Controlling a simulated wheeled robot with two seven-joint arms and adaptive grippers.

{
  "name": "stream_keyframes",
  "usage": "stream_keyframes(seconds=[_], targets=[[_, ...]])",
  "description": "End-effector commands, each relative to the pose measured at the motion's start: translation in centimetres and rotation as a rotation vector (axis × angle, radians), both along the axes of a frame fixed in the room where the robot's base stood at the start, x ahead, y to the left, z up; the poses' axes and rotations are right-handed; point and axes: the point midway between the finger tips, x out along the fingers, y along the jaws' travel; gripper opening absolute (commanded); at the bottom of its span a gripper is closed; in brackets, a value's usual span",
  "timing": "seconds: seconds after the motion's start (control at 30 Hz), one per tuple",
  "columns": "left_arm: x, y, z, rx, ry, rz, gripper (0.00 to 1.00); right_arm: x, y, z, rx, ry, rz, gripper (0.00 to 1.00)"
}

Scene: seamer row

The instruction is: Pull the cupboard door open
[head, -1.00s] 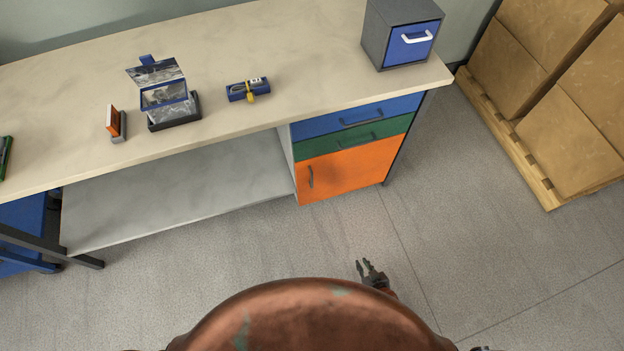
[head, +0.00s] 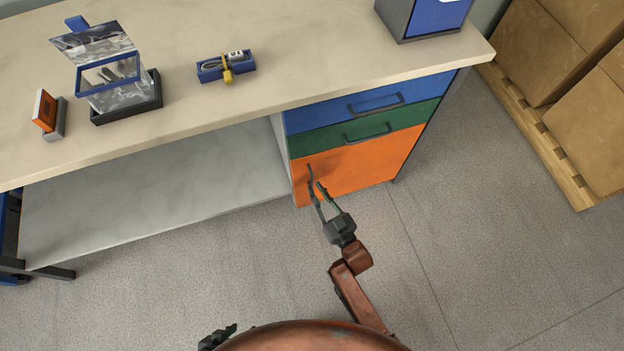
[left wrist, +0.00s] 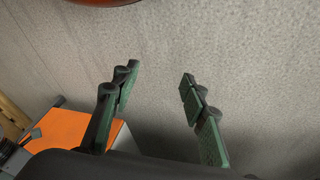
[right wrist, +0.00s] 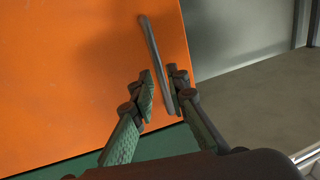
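The orange cupboard door (head: 360,168) is closed, below a blue and a green drawer. Its dark vertical handle (right wrist: 152,50) is near the door's left edge in the head view. My right gripper (right wrist: 160,72) is at the handle with its fingers apart, one on each side of the bar; narrow gaps show, and contact is not clear. In the head view, the right gripper (head: 315,183) partly covers the handle. My left gripper (left wrist: 158,75) is open and empty over the floor; in the head view only part of it (head: 218,337) shows at the bottom edge.
The blue drawer (head: 365,105) and green drawer (head: 400,122) are shut. The worktop (head: 300,70) overhangs them. An open shelf (head: 150,205) lies left of the door. A pallet (head: 545,145) with boxes stands at right. The floor before the door is otherwise clear.

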Motion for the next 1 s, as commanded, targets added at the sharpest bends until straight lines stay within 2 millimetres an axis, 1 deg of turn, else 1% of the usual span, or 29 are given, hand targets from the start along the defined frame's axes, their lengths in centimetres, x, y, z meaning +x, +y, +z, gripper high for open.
stream_keyframes(seconds=[0.03,0.1,0.3,0.43,0.67,0.9,1.0], targets=[[0.3,-0.4,-1.0,-0.011,-0.018,0.003,0.4,0.7,0.4,-0.5,0.001,0.003,0.0,0.15],[0.9,-0.9,-1.7,-0.025,-0.049,0.008,0.4,1.5,0.9,-0.5,0.0,0.004,0.0,0.15],[2.2,-1.8,-2.7,-0.053,-0.112,0.023,0.4,3.2,1.7,-0.4,-0.001,0.003,-0.001,0.15],[2.5,-2.0,-2.8,-0.059,-0.13,0.028,0.4,3.5,1.9,-0.3,-0.002,0.003,-0.001,0.15],[2.6,-2.0,-2.7,-0.059,-0.133,0.028,0.4,3.6,2.0,-0.2,-0.001,0.003,-0.001,0.15],[2.5,-2.0,-2.8,-0.059,-0.132,0.028,0.4,3.5,2.0,-0.2,-0.001,0.003,-0.001,0.0],[2.5,-2.0,-2.8,-0.059,-0.132,0.028,0.4,3.5,1.9,-0.2,-0.001,0.003,-0.001,0.0]])
